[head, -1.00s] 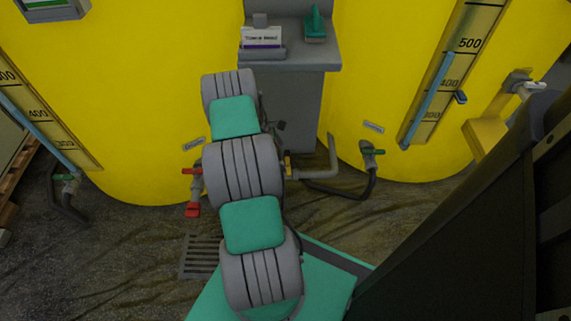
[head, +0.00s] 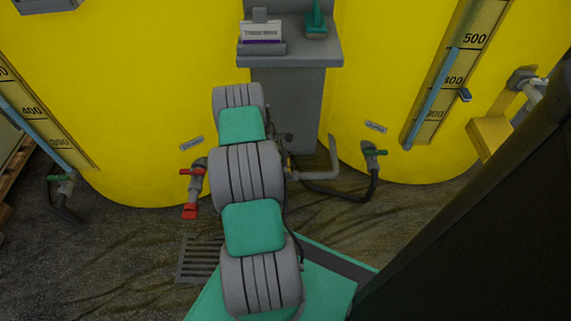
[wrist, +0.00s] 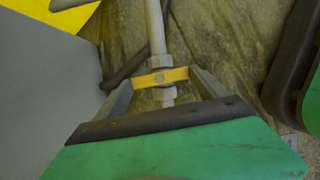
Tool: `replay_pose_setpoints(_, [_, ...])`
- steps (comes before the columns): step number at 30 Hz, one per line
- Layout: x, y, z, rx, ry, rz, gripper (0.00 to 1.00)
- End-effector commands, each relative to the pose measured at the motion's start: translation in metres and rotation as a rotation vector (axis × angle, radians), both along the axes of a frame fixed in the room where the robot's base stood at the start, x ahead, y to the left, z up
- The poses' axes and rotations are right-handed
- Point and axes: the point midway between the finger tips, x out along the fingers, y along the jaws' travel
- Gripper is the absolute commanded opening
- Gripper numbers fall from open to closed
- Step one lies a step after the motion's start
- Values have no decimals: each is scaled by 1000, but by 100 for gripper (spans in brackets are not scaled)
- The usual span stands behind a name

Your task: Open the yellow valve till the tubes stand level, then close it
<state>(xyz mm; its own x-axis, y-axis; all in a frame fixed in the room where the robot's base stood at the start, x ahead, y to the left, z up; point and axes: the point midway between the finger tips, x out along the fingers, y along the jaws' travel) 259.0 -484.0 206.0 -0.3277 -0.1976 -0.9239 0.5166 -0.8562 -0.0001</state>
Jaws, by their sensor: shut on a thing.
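The yellow valve handle (wrist: 175,75) lies crosswise to its grey pipe in the wrist view. My gripper (wrist: 160,80) has a finger at each end of the handle and is shut on it. In the head view my arm hides the gripper and the handle. The right level tube (head: 432,98) has a blue column whose top is near the 500 mark. The left level tube (head: 38,134) also shows blue, running up to the picture's left edge, so its top cannot be read.
Yellow tanks (head: 130,110) stand left and right. A red-handled valve (head: 190,211) is left of my arm. Green-handled valves (head: 374,153) sit below the tubes. A grey stand (head: 290,95) holds a sign and a green-handled item. A floor grate (head: 198,262) lies at lower left.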

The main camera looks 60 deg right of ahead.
Motion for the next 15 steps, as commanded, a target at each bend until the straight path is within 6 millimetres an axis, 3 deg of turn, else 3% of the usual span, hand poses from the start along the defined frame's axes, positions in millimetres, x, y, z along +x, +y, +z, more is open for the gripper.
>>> replay_pose_setpoints(11, [0,0,0,0,0,0,41])
replay_pose_setpoints(15, [0,-1,-2,-1,0,-57,41])
